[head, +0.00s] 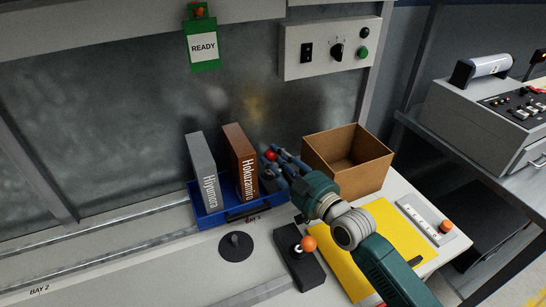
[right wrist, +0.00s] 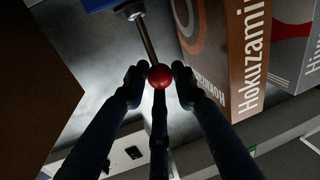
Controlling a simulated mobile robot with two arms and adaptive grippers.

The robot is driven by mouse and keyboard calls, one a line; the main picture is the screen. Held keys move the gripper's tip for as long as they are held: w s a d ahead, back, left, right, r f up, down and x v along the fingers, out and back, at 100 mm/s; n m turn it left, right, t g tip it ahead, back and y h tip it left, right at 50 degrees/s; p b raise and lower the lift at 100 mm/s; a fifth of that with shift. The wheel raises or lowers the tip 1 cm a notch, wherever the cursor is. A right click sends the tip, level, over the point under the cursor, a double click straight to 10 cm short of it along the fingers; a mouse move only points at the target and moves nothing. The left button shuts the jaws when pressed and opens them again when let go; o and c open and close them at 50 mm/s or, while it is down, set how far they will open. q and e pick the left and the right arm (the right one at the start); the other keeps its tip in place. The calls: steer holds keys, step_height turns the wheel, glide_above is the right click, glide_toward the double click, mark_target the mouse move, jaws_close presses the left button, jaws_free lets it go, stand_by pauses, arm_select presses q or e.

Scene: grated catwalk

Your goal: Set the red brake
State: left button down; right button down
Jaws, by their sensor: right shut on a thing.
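The red brake's round red knob (head: 271,155) shows beside the brown book, at the end of my right gripper (head: 275,163). In the right wrist view the red knob (right wrist: 159,76) sits on a metal rod that runs up to a blue part. The dark fingers of my right gripper (right wrist: 158,82) close around the knob from both sides, with another finger below it. The gripper is shut on the red knob. The brake's base is mostly hidden by my gripper and the books. My left gripper is not in view.
A grey book (head: 202,175) and a brown book (head: 241,165) stand in a blue tray (head: 213,219). An open cardboard box (head: 348,158) is right of my gripper. A lever with an orange knob (head: 309,243) stands nearer, beside a yellow sheet (head: 400,238).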

steer(key=shift+s+d+f, duration=0.15)
steer(key=shift+s+f, duration=0.25)
steer(key=shift+f, duration=0.2)
steer(key=shift+s+d+f, duration=0.15)
steer(key=shift+s+f, duration=0.2)
steer(key=shift+f, duration=0.2)
steer(key=shift+s, duration=0.1)
steer(key=c, duration=1.5)
jaws_free()
steer(key=shift+o, duration=0.3)
steer(key=shift+w+a, duration=0.1)
steer(key=shift+w, duration=0.15)
steer(key=shift+r, duration=0.2)
steer(key=v, duration=1.2)
steer(key=shift+r, duration=0.15)
